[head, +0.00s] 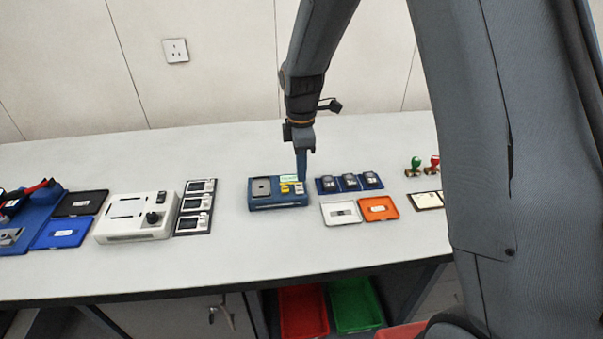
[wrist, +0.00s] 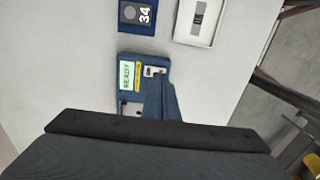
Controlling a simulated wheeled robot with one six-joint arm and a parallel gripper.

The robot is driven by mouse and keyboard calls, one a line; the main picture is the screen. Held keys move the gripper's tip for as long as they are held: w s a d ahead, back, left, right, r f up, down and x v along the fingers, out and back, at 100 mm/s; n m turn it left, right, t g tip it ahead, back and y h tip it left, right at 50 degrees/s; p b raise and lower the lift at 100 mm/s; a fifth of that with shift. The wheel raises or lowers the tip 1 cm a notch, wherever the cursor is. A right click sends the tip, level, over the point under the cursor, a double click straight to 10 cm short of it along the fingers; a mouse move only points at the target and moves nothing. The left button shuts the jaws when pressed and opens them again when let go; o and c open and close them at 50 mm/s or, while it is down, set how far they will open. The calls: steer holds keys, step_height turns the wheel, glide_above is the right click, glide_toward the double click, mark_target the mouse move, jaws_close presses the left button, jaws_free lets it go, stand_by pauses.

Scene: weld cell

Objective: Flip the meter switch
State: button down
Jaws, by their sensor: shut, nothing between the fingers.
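The meter (head: 278,203) is a blue box on the table, with a grey square plate on its left and a lit green display (head: 289,178) with yellow labels on its right. In the wrist view the display (wrist: 125,76) reads READY, and a small pale switch-like part (wrist: 154,71) sits beside it. My gripper (head: 301,179) is shut and empty, pointing down at the meter's right side. In the wrist view its fingers (wrist: 162,84) reach right up to the pale part and hide some of the meter. I cannot tell whether they touch it.
Right of the meter are a blue holder (head: 349,190) with dark modules, a white tray (head: 326,216) and an orange tray (head: 379,214). Left are a panel of small displays (head: 195,207) and a white machine (head: 135,233). The table (head: 240,258) is clear in front of the meter.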

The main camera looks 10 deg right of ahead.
mark_target(302, 191)
step_height(302, 191, up, 10)
steer(key=b, duration=0.3)
steer(key=shift+s+r+b, duration=0.15)
steer(key=shift+s+b, duration=0.05)
steer(key=shift+b, duration=0.1)
